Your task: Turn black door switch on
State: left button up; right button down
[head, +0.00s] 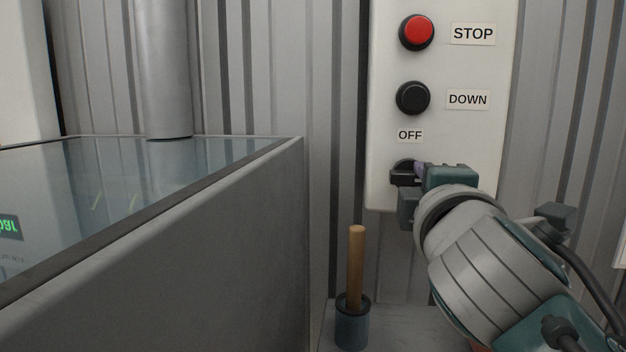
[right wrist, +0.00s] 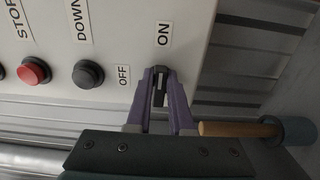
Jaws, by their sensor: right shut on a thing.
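The black door switch (head: 403,176) sits low on the white control panel (head: 385,120), below the OFF label (head: 410,135). It also shows in the right wrist view (right wrist: 159,84), with the OFF label to its left and the ON label (right wrist: 163,33) above it. Its bar appears to lie in line with the ON label there. My right gripper (right wrist: 160,92) is shut on the switch, a purple finger on each side. In the head view the gripper's body hides the switch's right side and the ON label. My left gripper is not in view.
Above the switch are a black DOWN button (head: 413,98) and a red STOP button (head: 417,32). A wooden handle (head: 357,268) stands in a dark holder below the panel. A large grey glass-topped unit (head: 200,250) fills the left. Corrugated wall lies behind.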

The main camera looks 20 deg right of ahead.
dwell(0.4)
jog(key=c, duration=0.9)
grip_release()
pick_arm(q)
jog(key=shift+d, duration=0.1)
pick_arm(e)
jog(key=shift+o, duration=0.5)
jog(key=shift+s, duration=0.1)
